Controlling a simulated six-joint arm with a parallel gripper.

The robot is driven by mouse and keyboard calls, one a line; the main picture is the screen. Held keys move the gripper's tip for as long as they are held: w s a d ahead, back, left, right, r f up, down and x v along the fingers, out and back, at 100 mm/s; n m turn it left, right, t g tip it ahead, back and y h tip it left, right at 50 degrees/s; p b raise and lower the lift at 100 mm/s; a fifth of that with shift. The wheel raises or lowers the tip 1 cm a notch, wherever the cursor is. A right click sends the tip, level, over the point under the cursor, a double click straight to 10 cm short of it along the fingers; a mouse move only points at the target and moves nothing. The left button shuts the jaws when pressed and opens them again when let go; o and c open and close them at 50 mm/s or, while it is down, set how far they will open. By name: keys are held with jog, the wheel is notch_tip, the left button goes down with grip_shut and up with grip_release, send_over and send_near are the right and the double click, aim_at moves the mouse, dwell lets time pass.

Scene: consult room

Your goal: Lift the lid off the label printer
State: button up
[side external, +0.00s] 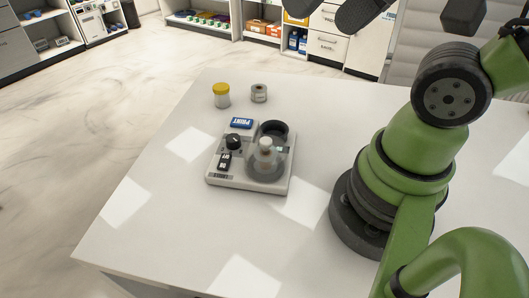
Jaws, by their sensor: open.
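The label printer (214,178) is a pale flat unit on the white table, left of my arm's base. Its lid (266,163) is a smoky see-through cover with a light round knob (265,143) on top. It sits over the right front part of the printer. Behind it is a dark ring (273,128). A blue PRINT label (241,123), a black dial and small dark switches are on the left side. My gripper (332,14) appears as two dark fingers spread apart, cut off by the top edge. It is clear of the lid and empty.
A yellow-capped jar (221,96) and a small grey cylinder (259,93) stand behind the printer. The white table (150,235) is bare left and in front of the printer. Shelves and drawers line the far wall. A dark block (462,16) hangs at the top right.

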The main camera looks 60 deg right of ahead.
jog(key=w+f+n+g, duration=0.1)
jog(key=w+f+g, duration=0.2)
jog(key=w+f, duration=0.25)
jog(key=n+g+h, duration=0.2)
jog(key=g, duration=0.2)
send_over(267, 141)
notch_tip(267, 141, down, 10)
jog(key=shift+f, duration=0.1)
notch_tip(267, 141, down, 5)
jog(key=shift+r, duration=0.1)
jog(key=shift+w+f, duration=0.1)
jog(key=shift+f, duration=3)
jog(key=c, duration=0.6)
